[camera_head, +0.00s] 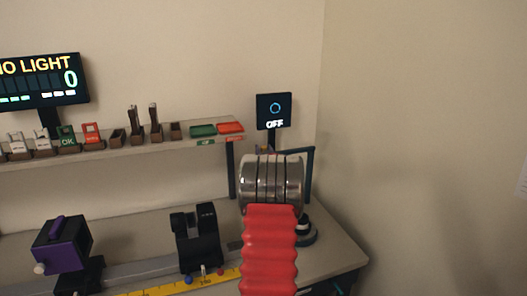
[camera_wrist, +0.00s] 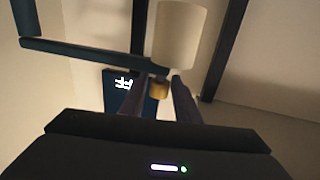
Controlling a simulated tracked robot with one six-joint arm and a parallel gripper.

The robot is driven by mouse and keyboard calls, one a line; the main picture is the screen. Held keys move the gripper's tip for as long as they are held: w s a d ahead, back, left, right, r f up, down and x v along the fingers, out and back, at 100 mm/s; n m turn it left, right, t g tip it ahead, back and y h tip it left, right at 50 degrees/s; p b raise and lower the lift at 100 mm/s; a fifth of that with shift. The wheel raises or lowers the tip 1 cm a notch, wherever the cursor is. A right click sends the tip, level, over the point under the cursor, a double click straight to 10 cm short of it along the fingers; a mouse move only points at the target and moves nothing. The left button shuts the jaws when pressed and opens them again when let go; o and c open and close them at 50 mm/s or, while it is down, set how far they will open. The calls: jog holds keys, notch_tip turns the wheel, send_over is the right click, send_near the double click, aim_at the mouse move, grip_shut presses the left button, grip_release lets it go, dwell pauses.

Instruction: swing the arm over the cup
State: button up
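My gripper shows in the wrist view (camera_wrist: 158,88), its two dark fingers pointing up the picture. A small brass-coloured piece (camera_wrist: 159,89) lies between the fingertips, with a pale cylinder (camera_wrist: 181,34) just beyond it. I cannot tell whether the fingers grip the brass piece or only stand around it. In the head view my red ribbed arm sleeve and a shiny metal drum hide the gripper. I cannot tell whether this or the pale cylinder is the cup.
A dark frame post (camera_head: 310,172) stands close beside my arm, under the OFF screen (camera_head: 273,111). A shelf (camera_head: 110,150) with small holders and green and red trays runs left. A purple device (camera_head: 62,243) and a black stand (camera_head: 197,240) are on the bench by a yellow ruler.

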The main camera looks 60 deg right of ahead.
grip_shut()
jog(key=shift+s, duration=0.25)
dwell(0.3)
